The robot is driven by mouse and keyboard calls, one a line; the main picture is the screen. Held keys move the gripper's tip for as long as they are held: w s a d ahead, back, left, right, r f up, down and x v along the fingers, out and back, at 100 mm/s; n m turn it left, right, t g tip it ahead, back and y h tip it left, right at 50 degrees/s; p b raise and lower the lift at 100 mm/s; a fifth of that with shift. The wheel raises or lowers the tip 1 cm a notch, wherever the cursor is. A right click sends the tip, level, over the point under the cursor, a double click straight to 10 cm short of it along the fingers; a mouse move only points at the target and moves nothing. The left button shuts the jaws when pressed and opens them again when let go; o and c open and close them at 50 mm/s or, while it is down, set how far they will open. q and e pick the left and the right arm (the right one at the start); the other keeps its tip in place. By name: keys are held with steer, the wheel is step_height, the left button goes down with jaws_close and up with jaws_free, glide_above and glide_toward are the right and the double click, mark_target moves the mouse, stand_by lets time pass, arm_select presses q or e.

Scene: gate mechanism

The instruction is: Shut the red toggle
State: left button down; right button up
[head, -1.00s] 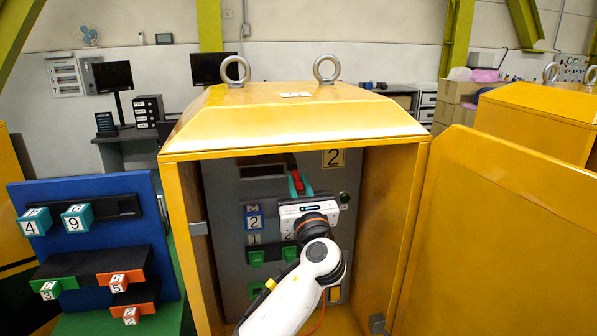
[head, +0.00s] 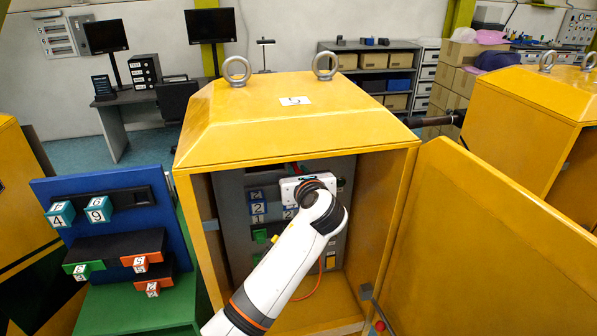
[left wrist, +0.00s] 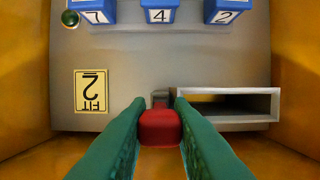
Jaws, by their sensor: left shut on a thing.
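The red toggle (left wrist: 160,127) sticks out from the grey panel (left wrist: 130,65) inside the yellow cabinet. In the left wrist view, the panel looks upside down and the toggle lies between my green fingers. My left gripper (left wrist: 158,112) is shut on it, one finger on each side. In the head view, my left gripper (head: 294,170) is at the upper part of the panel, and its white body hides most of the toggle. My right gripper is not in view.
The yellow cabinet (head: 295,115) has side walls close around my left arm. Its open door (head: 480,250) stands at right. A blue board (head: 110,220) with numbered blocks stands at left. An empty slot frame (left wrist: 272,105) and several blue numbered blocks (left wrist: 158,12) are on the panel.

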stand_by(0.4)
arm_select(q)
steer(key=c, duration=1.3)
jaws_free()
steer(key=shift+s, duration=0.1)
steer(key=shift+s+d, duration=0.2)
steer(key=shift+s, duration=0.15)
steer(key=shift+b+v, duration=1.9)
steer(key=shift+v, duration=3.65)
steer(key=shift+r, duration=0.15)
